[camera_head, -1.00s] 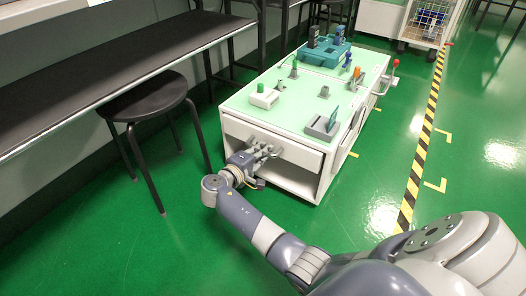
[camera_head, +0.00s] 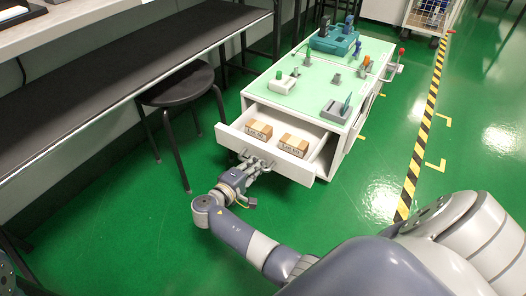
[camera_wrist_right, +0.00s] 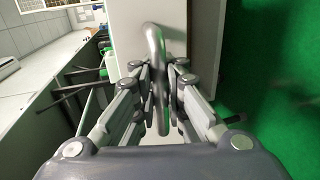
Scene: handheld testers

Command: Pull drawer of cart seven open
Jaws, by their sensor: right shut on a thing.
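The white cart (camera_head: 336,136) with a pale green top stands in the middle of the head view. Its front drawer (camera_head: 230,138) is pulled out, and two brown boxes, one on the left (camera_head: 258,131) and one on the right (camera_head: 293,145), lie in it. My right gripper (camera_head: 252,166) is at the drawer front and is shut on the drawer's handle. In the right wrist view the fingers (camera_wrist_right: 160,90) close from both sides on the grey bar handle (camera_wrist_right: 155,45).
Handheld testers, among them a teal case (camera_head: 334,40), stand on the cart top. A black stool (camera_head: 177,88) and a long dark bench (camera_head: 120,75) are on the left. Green floor is free in front of the drawer. Yellow-black tape (camera_head: 420,135) runs on the right.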

